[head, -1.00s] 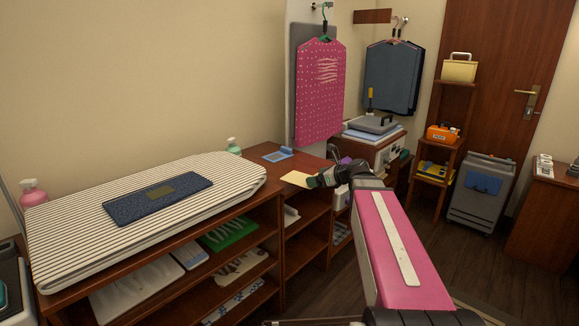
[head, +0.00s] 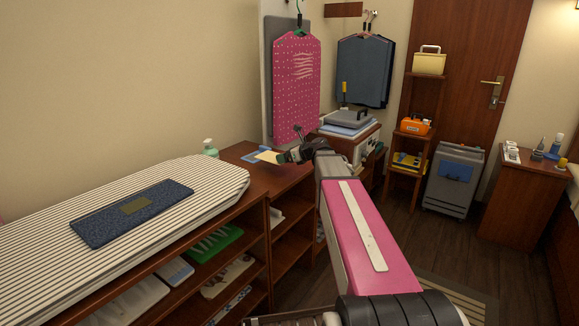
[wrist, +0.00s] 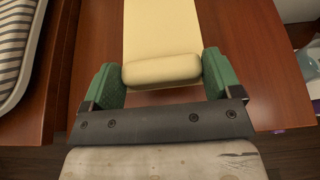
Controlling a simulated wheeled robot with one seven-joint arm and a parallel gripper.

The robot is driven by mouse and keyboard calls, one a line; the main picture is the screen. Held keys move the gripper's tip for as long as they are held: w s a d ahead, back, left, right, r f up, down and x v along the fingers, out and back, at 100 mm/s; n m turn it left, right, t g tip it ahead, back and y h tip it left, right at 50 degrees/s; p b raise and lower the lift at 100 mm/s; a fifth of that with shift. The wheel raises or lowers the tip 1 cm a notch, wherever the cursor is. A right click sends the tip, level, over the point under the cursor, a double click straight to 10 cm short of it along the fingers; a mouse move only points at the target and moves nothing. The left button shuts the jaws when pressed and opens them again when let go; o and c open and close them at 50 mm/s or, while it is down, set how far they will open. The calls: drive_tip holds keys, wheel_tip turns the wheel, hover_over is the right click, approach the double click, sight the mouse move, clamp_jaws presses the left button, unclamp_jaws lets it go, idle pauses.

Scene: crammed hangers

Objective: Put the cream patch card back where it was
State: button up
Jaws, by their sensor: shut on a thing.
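The cream patch card (head: 267,157) is in my gripper (head: 284,157), held out over the wooden counter top (head: 240,150) in the head view. In the wrist view the card (wrist: 162,30) is a flat pale strip with a thick rounded grip end between the green fingertips of my gripper (wrist: 162,73). The gripper is shut on that end. In the head view the card overlaps a small blue tray-like piece (head: 249,154) on the counter and hides part of it. I cannot tell whether the card touches the counter.
A striped ironing board (head: 215,177) with a dark blue mat (head: 100,222) lies on the left. A pink dotted garment (head: 296,90) hangs behind the counter. A green-capped bottle (head: 210,149) stands at the wall. Open shelves (head: 290,250) are below.

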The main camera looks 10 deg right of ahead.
sight(291, 172)
drive_tip(key=shift+w+d+f, duration=0.85)
drive_tip(key=shift+w, duration=0.25)
drive_tip(key=shift+f, duration=2)
drive_tip(key=o, duration=0.7)
drive_tip(key=shift+f, duration=0.1)
drive_tip(key=shift+o, duration=0.2)
drive_tip(key=shift+s+d+r, duration=0.1)
drive_tip(key=shift+r, duration=0.1)
drive_tip(key=v, duration=1.1)
drive_tip(key=shift+s+d, duration=0.3)
drive_tip(key=shift+s, duration=0.05)
